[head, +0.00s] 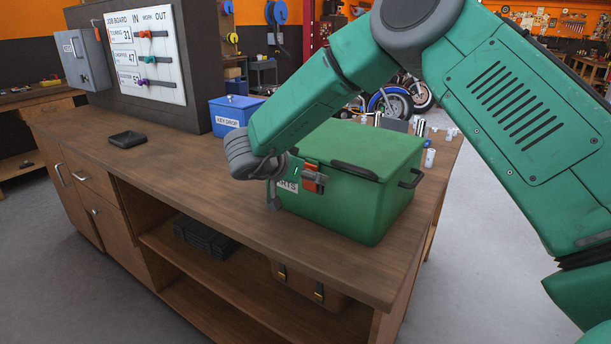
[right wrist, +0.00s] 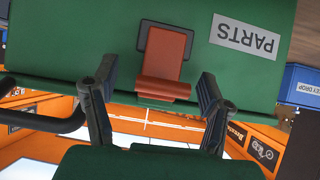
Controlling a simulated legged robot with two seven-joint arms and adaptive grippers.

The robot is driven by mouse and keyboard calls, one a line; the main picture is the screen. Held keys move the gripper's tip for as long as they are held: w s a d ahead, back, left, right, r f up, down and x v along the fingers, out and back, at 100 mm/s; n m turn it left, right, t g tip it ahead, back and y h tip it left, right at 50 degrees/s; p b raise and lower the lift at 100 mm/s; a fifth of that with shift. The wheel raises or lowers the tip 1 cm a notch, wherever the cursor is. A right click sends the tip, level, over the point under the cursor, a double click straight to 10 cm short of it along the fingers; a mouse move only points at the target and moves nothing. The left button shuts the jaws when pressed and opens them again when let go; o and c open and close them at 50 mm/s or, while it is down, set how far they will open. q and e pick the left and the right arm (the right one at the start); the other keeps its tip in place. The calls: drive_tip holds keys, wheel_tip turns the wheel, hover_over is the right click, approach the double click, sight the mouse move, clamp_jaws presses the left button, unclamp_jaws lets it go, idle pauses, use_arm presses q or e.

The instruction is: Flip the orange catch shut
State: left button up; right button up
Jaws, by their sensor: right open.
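The green parts box (head: 365,205) stands on the wooden workbench with its lid down. Its orange catch (head: 311,184) is on the front, near the lid edge. In the right wrist view the orange catch (right wrist: 165,60) sits on a dark backing plate, its flap lying toward the lid seam with the end standing out a little. I cannot tell if it is fastened. My right gripper (right wrist: 157,75) is open, its two fingers on either side of the catch, with nothing between them visibly gripped. In the head view my right gripper (head: 296,187) is at the box front, partly covering the label. My left gripper is not in view.
A blue key drop box (head: 232,112) stands behind my right forearm. A small black tray (head: 127,139) lies on the workbench (head: 190,185). The job board (head: 146,52) stands at the back left. The box has a dark side handle (head: 411,179). The bench front is clear.

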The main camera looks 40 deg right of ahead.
drive_tip(key=v, duration=1.1)
drive_tip(key=shift+a, duration=0.45)
drive_tip(key=shift+d+r, duration=0.1)
